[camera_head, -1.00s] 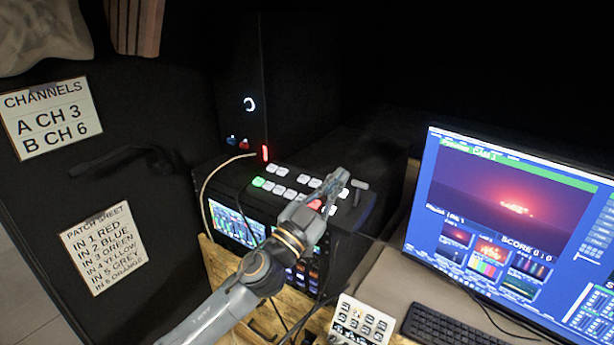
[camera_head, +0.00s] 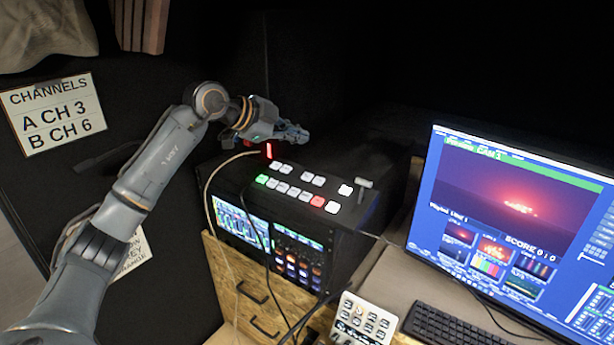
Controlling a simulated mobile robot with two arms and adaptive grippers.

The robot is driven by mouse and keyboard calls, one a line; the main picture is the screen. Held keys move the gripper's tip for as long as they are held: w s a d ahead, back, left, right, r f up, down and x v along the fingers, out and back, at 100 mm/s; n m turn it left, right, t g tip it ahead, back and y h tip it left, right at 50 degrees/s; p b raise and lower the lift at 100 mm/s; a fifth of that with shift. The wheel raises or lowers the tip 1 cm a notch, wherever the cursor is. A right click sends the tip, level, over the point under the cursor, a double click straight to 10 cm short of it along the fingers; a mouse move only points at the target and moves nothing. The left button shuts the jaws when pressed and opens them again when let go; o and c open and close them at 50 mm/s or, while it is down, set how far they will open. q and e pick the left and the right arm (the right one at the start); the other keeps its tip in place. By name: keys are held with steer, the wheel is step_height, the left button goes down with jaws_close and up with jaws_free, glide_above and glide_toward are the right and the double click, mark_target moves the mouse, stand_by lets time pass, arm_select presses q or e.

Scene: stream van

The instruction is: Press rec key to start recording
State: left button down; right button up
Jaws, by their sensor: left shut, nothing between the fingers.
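A black video switcher (camera_head: 330,222) stands on a wooden cabinet, with rows of white keys on its sloped top. One key is lit green (camera_head: 262,179) at the left end of the front row and one is red (camera_head: 317,201) near the right end. I cannot read any key labels, so I cannot tell which is the rec key. My left gripper (camera_head: 303,135) is shut and empty, above and behind the switcher, apart from its keys. My right gripper is not in view.
A monitor (camera_head: 515,215) and keyboard (camera_head: 450,325) stand at right. A white keypad (camera_head: 363,323) sits in front of the switcher. A T-shaped lever (camera_head: 364,184) rises at its right end. Cables hang in front. My left arm partly covers the paper sheet on the wall.

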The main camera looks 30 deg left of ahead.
arm_select(q)
steer(key=shift+a, duration=0.15)
steer(key=b, duration=0.5)
glide_above(307, 177)
steer(key=s, duration=0.2)
steer(key=f, duration=0.7)
steer(key=shift+w+a+f, duration=0.1)
steer(key=shift+w+a, duration=0.05)
steer(key=shift+a, duration=0.25)
steer(key=shift+w+f, duration=0.2)
steer(key=shift+f, duration=0.5)
steer(key=shift+f, duration=0.1)
steer(key=shift+w+f, duration=0.1)
steer(key=shift+f, duration=0.2)
